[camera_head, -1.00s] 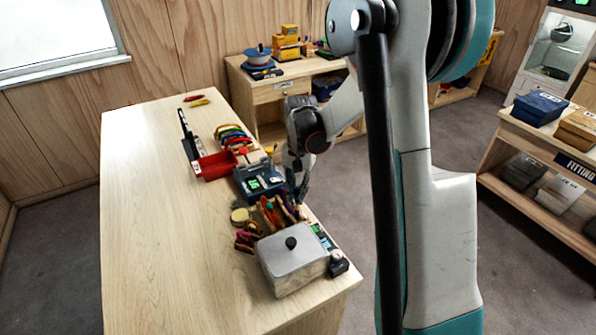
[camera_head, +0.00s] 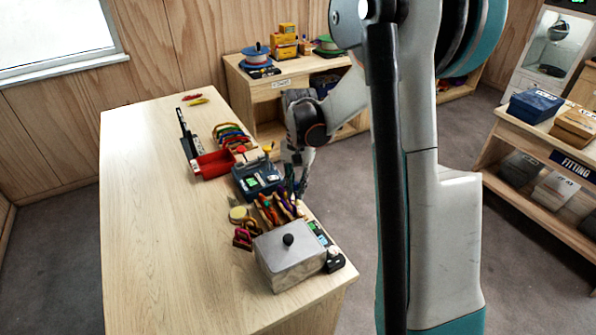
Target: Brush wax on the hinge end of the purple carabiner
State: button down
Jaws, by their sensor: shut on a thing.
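My gripper (camera_head: 295,185) is at the right edge of the long wooden table, pointing down just behind a group of colourful upright items (camera_head: 275,208). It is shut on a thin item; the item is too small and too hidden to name. A round, yellowish tin (camera_head: 238,214), possibly the wax, stands left of the group. Small magenta and dark red pieces (camera_head: 243,238) lie in front of the tin. I cannot tell which piece is the purple carabiner, and I cannot make out its hinge end or a brush.
A grey metal box with a black knob (camera_head: 290,255) stands at the table's near right. A blue device with a lit display (camera_head: 258,180) and a red tray (camera_head: 212,164) stand farther back. The left of the wooden table (camera_head: 150,220) is clear.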

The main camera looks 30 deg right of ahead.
jog(key=shift+w+r, duration=0.15)
jog(key=shift+r, duration=0.3)
jog(key=shift+r+p, duration=1.55)
jog(key=shift+r, duration=0.95)
